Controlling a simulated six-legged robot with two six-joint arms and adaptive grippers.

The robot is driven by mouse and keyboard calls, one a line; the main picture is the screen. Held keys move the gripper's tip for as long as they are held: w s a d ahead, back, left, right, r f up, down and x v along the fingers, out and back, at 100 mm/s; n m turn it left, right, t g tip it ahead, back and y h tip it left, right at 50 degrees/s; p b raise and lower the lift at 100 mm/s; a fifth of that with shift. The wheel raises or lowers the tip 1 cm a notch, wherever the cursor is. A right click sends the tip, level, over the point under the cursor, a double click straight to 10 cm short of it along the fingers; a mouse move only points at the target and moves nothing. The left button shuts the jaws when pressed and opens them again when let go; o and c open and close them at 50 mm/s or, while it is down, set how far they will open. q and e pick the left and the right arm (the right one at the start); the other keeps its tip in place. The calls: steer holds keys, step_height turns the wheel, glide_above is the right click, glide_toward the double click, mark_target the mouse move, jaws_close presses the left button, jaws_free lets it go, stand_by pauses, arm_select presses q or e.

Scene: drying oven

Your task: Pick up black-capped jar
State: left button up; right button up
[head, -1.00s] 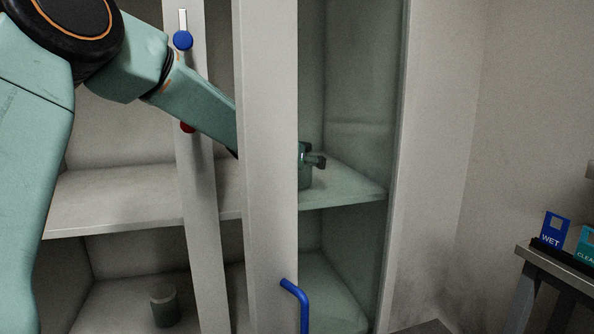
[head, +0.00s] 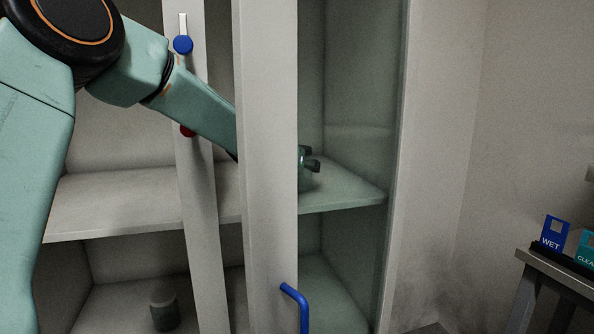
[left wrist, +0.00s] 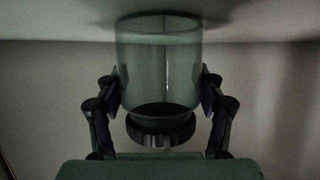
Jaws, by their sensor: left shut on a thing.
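The black-capped jar (left wrist: 160,65) is clear glass and fills the middle of the left wrist view, its black cap (left wrist: 160,131) low in that picture. Its base end meets or nearly meets a pale surface at the top of the picture; I cannot tell if it touches. My left gripper (left wrist: 160,92) is shut on the jar, one finger on each side of the glass. In the head view only a bit of the left gripper (head: 312,164) shows past the pale door edge, above the upper shelf. My right gripper is not in view.
A pale upright door edge (head: 268,120) and a narrower post (head: 197,190) stand in front of the cabinet. A blue handle (head: 297,300) is low on the door. Another small jar (head: 164,312) stands on the lower shelf. The upper shelf (head: 110,205) is clear at left.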

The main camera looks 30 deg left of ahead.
arm_select(q)
steer(key=shift+r, duration=0.1)
step_height(320, 180, up, 10)
steer(key=p, duration=0.7)
steer(key=shift+s, duration=0.15)
